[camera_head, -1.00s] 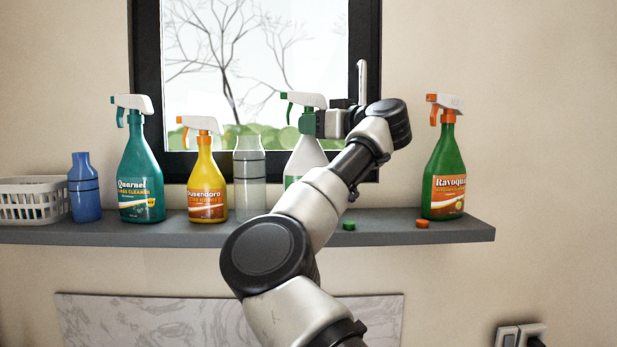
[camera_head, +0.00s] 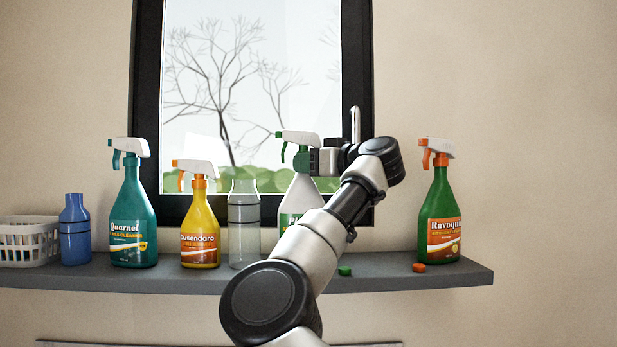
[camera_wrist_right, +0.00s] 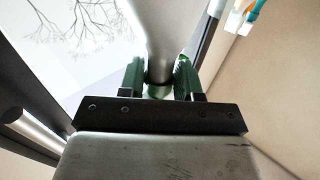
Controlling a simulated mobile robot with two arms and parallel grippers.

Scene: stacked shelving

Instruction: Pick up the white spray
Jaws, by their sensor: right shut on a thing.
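The white spray (camera_head: 300,197) is a white bottle with a green collar and a white-and-green trigger head. It is upright at the shelf in front of the window in the head view. My right gripper (camera_head: 316,161) is shut on it at the green neck, just below the trigger head. In the right wrist view, the white spray (camera_wrist_right: 160,28) shows between the two fingers of my right gripper (camera_wrist_right: 159,82). My arm hides its lower part and base, so I cannot see whether it touches the shelf. My left gripper is not in view.
On the grey shelf (camera_head: 420,276) stand a teal spray (camera_head: 131,215), a yellow spray (camera_head: 200,225), a clear bottle (camera_head: 243,225), a blue bottle (camera_head: 74,230), a white basket (camera_head: 28,240) and a green spray (camera_head: 440,215). Green (camera_head: 345,270) and orange (camera_head: 419,267) caps lie right of my arm.

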